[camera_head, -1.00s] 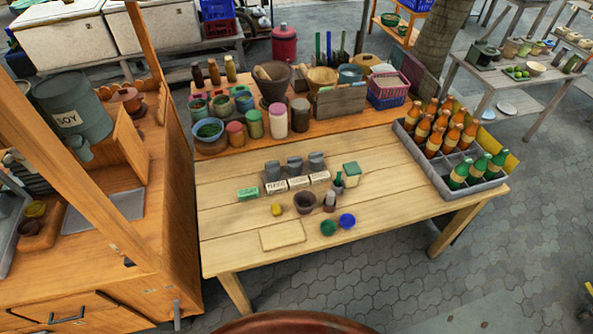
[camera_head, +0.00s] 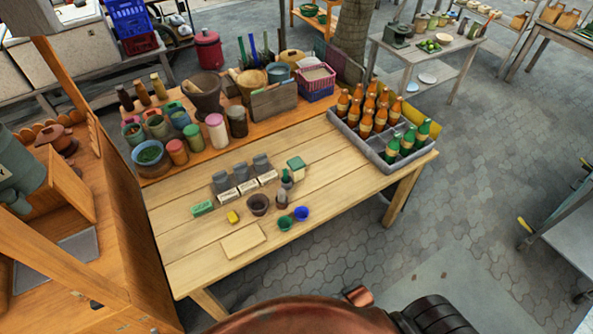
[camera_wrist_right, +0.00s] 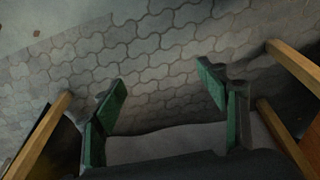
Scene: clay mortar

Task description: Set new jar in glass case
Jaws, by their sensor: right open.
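Several jars stand on the wooden table (camera_head: 175,238). A pink-lidded jar (camera_head: 216,132), a green-lidded jar (camera_head: 194,138) and a dark-lidded jar (camera_head: 237,122) stand in the back row. I cannot tell which is the new jar, and I cannot make out a glass case. My right gripper (camera_wrist_right: 160,80) is open and empty above the grey paving in the right wrist view, away from any jar. My left gripper is not in view.
A grey crate of bottles (camera_head: 369,147) stands at the table's right end. Small pots and cups, a dark bowl (camera_head: 258,204) and a flat board (camera_head: 243,240) lie near the front. A wooden stall (camera_head: 95,215) stands left. Paving (camera_head: 440,200) to the right is free.

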